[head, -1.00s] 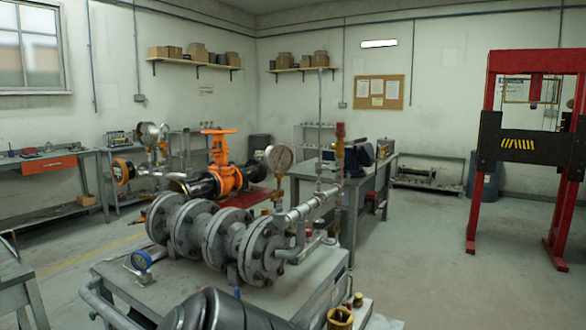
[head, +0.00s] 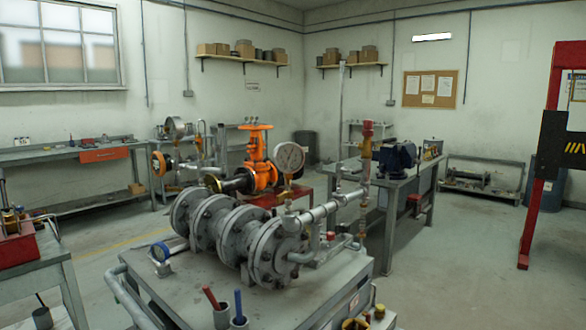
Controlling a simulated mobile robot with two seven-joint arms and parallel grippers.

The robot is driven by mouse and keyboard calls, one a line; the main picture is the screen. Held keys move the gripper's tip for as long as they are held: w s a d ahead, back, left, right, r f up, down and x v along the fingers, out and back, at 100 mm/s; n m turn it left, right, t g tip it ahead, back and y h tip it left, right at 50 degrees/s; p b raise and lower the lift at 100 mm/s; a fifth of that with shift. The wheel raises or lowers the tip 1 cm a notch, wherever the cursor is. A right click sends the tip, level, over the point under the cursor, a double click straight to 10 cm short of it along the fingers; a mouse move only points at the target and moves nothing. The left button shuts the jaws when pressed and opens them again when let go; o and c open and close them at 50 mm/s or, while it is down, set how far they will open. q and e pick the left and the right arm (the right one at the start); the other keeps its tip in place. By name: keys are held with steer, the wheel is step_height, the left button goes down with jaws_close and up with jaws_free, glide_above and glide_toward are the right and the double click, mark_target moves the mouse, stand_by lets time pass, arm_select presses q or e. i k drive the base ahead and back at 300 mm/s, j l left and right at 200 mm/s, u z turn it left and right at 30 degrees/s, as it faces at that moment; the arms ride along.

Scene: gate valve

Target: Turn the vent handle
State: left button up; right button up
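A grey flanged pipe assembly (head: 215,232) lies on a grey cart (head: 190,292) in the middle of the head view. A round dial gauge (head: 289,157) stands on it. A thinner pipe (head: 322,212) runs off its right end to a brass and red upright fitting (head: 367,150). Small valve parts show along this pipe, but I cannot tell which of them is the vent handle. Behind the assembly stands an orange gate valve (head: 260,172) with a handwheel on top. Neither of my grippers shows in the head view.
Cups with a red tool (head: 211,298) and a blue tool (head: 238,304) stand at the cart's front. A workbench with a blue vise (head: 398,157) stands behind right, a red press frame (head: 545,170) far right. Floor is clear between.

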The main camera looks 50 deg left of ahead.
mark_target(354, 171)
steer(key=i+u, duration=0.15)
steer(key=u, duration=0.3)
steer(key=i+l+u, duration=0.1)
steer(key=u, duration=0.35)
steer(key=i+l+u, duration=0.1)
steer(key=u, duration=0.3)
steer(key=k+l, duration=0.05)
steer(key=l, duration=0.05)
